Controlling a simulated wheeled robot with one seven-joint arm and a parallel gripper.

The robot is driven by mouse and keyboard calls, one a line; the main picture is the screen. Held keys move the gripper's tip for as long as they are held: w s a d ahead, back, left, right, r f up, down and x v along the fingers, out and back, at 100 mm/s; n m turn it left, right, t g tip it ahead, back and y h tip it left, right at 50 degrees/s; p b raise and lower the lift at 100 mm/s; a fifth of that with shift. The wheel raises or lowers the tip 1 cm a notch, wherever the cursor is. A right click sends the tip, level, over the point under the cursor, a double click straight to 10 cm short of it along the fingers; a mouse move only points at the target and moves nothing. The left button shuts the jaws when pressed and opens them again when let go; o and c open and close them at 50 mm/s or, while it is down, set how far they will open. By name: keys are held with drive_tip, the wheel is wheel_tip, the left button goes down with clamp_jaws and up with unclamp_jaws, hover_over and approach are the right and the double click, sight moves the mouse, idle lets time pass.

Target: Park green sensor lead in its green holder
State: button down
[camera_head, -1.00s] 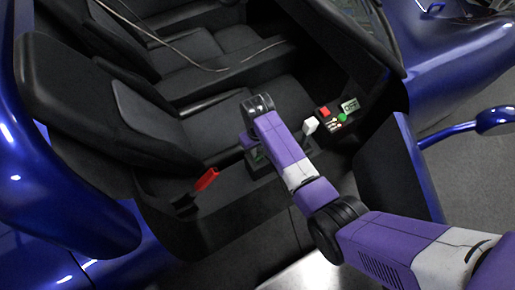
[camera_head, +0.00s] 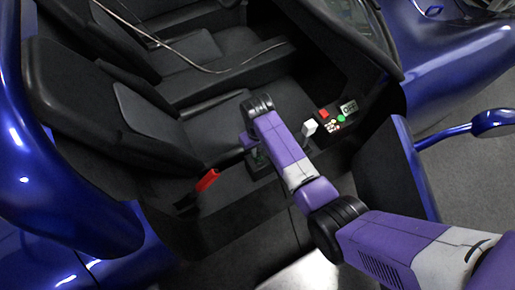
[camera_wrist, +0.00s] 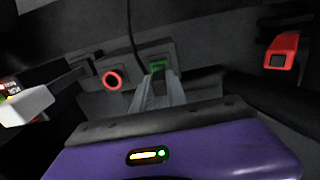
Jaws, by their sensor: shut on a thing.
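In the wrist view, my gripper (camera_wrist: 167,92) is shut, its narrow grey fingers reaching to a green piece (camera_wrist: 157,64) against a dark grey block. The green piece is at the fingertips; I cannot tell which part is the lead's plug and which is the green holder. A thin dark cable (camera_wrist: 132,25) runs upward just left of the fingers. In the head view, my arm hides most of the gripper, and a small green patch (camera_head: 261,157) shows beside the wrist, low between the seat and the door sill.
A red ring socket (camera_wrist: 113,80) sits left of the fingers. A red handle (camera_head: 208,180) stands left of my arm. A white lever (camera_head: 309,127) and a button panel (camera_head: 334,118) are to the right. The seat (camera_head: 120,120) and open door (camera_head: 392,175) border the space.

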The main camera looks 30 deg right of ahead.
drive_tip(key=shift+r+p, duration=1.7)
drive_tip(key=shift+r, duration=0.05)
